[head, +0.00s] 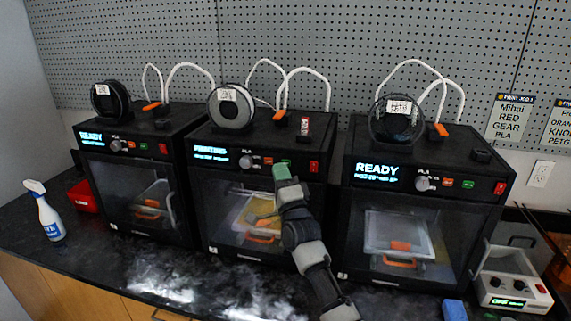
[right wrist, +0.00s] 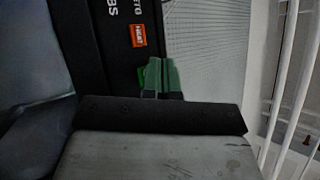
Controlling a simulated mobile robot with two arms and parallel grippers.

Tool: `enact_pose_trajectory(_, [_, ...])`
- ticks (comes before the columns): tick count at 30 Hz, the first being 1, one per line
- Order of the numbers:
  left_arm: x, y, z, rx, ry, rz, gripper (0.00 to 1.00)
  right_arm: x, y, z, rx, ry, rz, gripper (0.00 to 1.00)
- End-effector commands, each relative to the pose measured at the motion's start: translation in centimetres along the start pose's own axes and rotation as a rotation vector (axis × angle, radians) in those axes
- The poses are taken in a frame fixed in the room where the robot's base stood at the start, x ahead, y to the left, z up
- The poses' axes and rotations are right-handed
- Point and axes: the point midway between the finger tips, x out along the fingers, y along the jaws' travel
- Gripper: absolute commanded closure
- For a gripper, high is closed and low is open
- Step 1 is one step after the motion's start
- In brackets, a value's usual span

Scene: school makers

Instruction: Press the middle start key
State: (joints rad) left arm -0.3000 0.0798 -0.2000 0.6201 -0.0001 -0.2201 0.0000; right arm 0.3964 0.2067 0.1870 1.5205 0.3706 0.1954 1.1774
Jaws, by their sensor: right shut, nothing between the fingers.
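The middle printer (head: 262,141) is a black box with a lit display (head: 211,153) that appears to read PRINTING. Its panel has a grey knob, an orange key (head: 268,161) and a red switch (head: 314,166). My right gripper (head: 282,171) is shut and empty, its green fingertips at the panel just right of the orange key. They cover the spot of the green start key in the head view. The right wrist view shows the fingers (right wrist: 157,76) below the orange HEAT key (right wrist: 139,35), with a green key edge (right wrist: 141,77) beside them. Contact looks likely but is partly hidden.
The left printer (head: 130,165) and right printer (head: 440,210) both show READY. Filament spools stand on all of them. A spray bottle (head: 46,212) is at far left, a control box (head: 512,290) at far right, and a blue block (head: 455,310) at the front.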

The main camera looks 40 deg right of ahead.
Motion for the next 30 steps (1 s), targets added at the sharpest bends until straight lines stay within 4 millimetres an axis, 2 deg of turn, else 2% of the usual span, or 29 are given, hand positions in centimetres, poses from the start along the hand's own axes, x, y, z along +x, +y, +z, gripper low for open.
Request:
enact_pose_trajectory(18, [-3.0,-0.1,-0.3,0.0,0.0,0.0,1.0,-3.8,-2.9,2.8,0.002,0.0,0.001,1.0])
enact_pose_trajectory(30, [-3.0,-0.1,-0.3,0.0,0.0,0.0,1.0,-4.1,-3.0,3.0,0.0,0.0,0.0,1.0])
